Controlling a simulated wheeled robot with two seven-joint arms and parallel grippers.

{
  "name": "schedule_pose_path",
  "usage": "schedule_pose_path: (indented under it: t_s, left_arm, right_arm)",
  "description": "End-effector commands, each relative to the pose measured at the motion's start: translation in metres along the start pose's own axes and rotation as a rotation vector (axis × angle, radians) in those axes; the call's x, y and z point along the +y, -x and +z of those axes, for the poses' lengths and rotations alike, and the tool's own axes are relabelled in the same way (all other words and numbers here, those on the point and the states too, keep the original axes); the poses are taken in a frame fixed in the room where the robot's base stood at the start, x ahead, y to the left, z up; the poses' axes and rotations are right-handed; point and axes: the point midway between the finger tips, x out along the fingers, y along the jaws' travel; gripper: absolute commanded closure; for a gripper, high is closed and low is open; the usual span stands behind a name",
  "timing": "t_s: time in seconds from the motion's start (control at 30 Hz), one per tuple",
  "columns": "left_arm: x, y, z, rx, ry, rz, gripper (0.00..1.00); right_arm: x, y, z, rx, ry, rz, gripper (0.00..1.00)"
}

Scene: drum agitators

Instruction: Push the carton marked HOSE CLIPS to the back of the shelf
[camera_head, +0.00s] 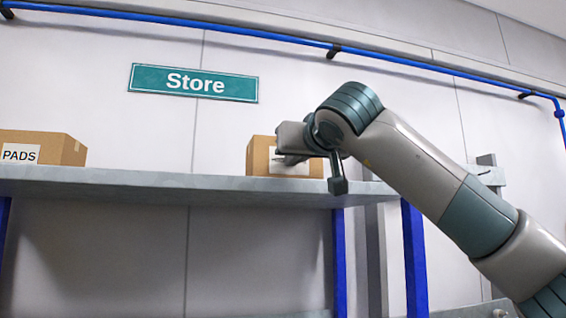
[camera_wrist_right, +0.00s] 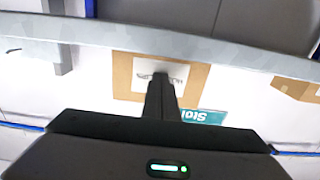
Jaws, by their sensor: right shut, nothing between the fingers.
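A brown carton (camera_head: 260,158) stands on the grey shelf (camera_head: 150,184), right of the middle in the head view. Its white label is mostly covered by my right gripper (camera_head: 282,159), so I cannot read it. The carton also shows in the right wrist view (camera_wrist_right: 198,82), where the picture is upside down. There my shut fingers (camera_wrist_right: 160,85) lie over its label, at or close to its front face. I cannot tell whether they touch it. Nothing is between the fingers. My left gripper is not in view.
Another carton marked PADS (camera_head: 45,148) stands at the shelf's left end. A wall with a green Store sign (camera_head: 193,83) is behind. Blue posts (camera_head: 414,260) are under the shelf. The shelf between the two cartons is clear.

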Motion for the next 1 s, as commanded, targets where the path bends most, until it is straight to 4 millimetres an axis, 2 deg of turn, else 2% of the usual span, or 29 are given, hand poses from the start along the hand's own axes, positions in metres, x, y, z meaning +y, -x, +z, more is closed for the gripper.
schedule_pose_path:
  t_s: [1.0]
  left_arm:
    - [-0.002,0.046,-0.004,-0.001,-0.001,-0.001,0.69]
  right_arm:
    - [0.0,-0.059,-0.002,-0.001,0.0,0.001,1.0]
